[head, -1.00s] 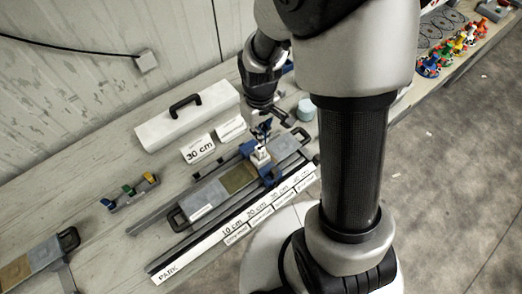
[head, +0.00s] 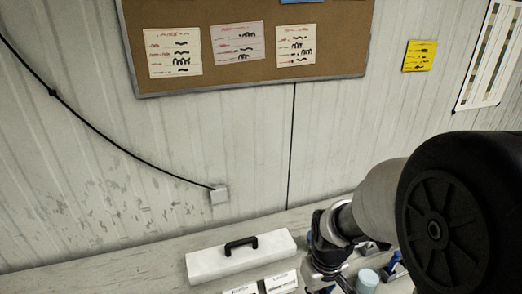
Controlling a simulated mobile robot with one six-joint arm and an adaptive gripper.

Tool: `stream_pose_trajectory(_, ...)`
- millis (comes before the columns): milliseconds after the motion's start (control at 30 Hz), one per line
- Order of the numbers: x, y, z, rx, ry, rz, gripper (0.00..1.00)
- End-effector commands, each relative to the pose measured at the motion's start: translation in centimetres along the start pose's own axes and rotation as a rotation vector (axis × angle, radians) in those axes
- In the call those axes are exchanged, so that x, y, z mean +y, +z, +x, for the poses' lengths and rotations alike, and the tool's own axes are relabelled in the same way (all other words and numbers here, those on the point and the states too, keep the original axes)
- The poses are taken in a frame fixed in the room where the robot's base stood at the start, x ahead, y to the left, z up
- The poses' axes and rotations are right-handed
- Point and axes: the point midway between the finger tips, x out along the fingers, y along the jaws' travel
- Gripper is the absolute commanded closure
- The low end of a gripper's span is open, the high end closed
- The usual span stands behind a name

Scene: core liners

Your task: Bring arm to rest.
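My arm fills the lower right of the head view. Its wrist (head: 335,230) hangs above the bench, to the right of a white case with a black handle (head: 240,262). My gripper is at the bottom edge of the view, mostly cut off. Its fingers cannot be made out, so I cannot tell whether it is open, shut or holding anything.
The grey bench (head: 60,278) runs along the bottom against a pale panelled wall (head: 100,150). A light blue round container (head: 367,281) and small label cards (head: 281,283) stand near my wrist. A cork board (head: 230,70) hangs above.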

Motion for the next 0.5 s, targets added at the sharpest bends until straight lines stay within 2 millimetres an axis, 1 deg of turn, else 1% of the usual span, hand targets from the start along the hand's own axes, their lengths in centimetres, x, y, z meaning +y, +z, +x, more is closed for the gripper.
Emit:
stream_pose_trajectory(100,-0.3,1.4,-2.2,0.072,0.019,0.046,1.0)
stream_pose_trajectory(167,-0.6,2.4,-3.3,0.103,0.025,0.072,1.0)
stream_pose_trajectory(300,-1.4,5.2,-5.4,0.176,0.038,0.131,1.0)
stream_pose_trajectory(400,-2.0,7.5,-6.2,0.229,0.044,0.171,1.0)
stream_pose_trajectory(500,-2.6,9.7,-6.6,0.276,0.048,0.209,1.0)
